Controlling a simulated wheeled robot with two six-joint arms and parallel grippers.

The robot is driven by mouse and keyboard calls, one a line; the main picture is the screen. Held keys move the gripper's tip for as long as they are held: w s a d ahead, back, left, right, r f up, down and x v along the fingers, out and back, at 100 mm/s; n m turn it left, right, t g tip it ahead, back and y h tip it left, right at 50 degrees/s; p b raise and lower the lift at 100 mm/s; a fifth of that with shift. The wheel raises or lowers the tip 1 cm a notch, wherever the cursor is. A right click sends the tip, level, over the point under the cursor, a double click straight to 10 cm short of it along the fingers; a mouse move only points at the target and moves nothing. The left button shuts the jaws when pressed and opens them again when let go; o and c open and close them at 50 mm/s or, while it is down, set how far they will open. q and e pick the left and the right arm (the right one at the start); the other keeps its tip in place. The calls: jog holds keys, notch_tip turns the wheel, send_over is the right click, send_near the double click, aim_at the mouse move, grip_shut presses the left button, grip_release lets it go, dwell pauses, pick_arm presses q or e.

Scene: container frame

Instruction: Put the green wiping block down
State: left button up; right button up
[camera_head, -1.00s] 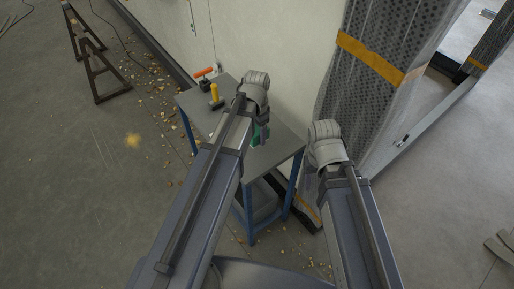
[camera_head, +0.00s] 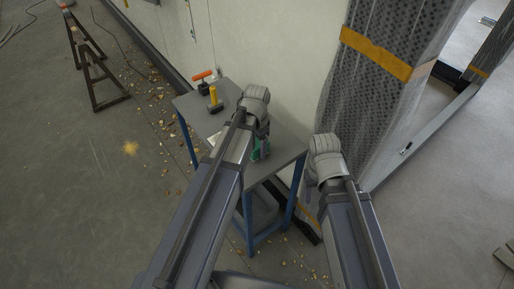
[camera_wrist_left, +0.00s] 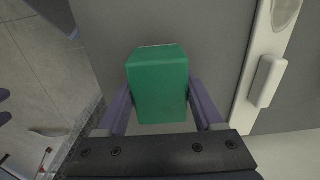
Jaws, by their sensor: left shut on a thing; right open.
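The green wiping block (camera_wrist_left: 159,88) is between the two fingers of my left gripper (camera_wrist_left: 160,105) in the left wrist view, with the grey table top beyond it. In the head view, green parts of the block (camera_head: 265,149) show beside my left gripper (camera_head: 260,146), over the right half of the small table (camera_head: 280,152). I cannot tell whether the block touches the table top. My right gripper (camera_head: 313,188) is open, to the right of the table; its fingers are mostly hidden behind my arm.
A yellow-handled tool (camera_head: 214,97) and an orange-handled tool (camera_head: 202,77) are at the table's far left. In the left wrist view a white strip with a raised piece (camera_wrist_left: 266,80) lies right of the block. A wall is behind the table, a wrapped column (camera_head: 375,95) to its right.

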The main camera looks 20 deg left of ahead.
aim_at(257, 142)
pick_arm(q)
jog(key=shift+f, duration=0.2)
jog(key=o, duration=1.2)
pick_arm(e)
jog(key=shift+f, duration=0.15)
pick_arm(q)
jog(key=shift+r, duration=0.15)
notch_tip(257, 142, up, 12)
jog(key=p, duration=1.2)
jog(key=shift+r, duration=0.1)
jog(key=s+d+n, duration=0.1)
jog(key=s+d, duration=0.2)
jog(key=s, duration=0.1)
jog(key=s+d+n, duration=0.1)
jog(key=s+d, duration=0.3)
jog(key=s, duration=0.1)
jog(key=s+d+n+y, duration=0.1)
jog(key=s+d, duration=0.2)
jog(key=s, duration=0.2)
jog(key=shift+d+n, duration=0.15)
jog(key=shift+n, duration=0.25)
pick_arm(e)
notch_tip(257, 142, up, 12)
jog(key=shift+o, duration=0.2)
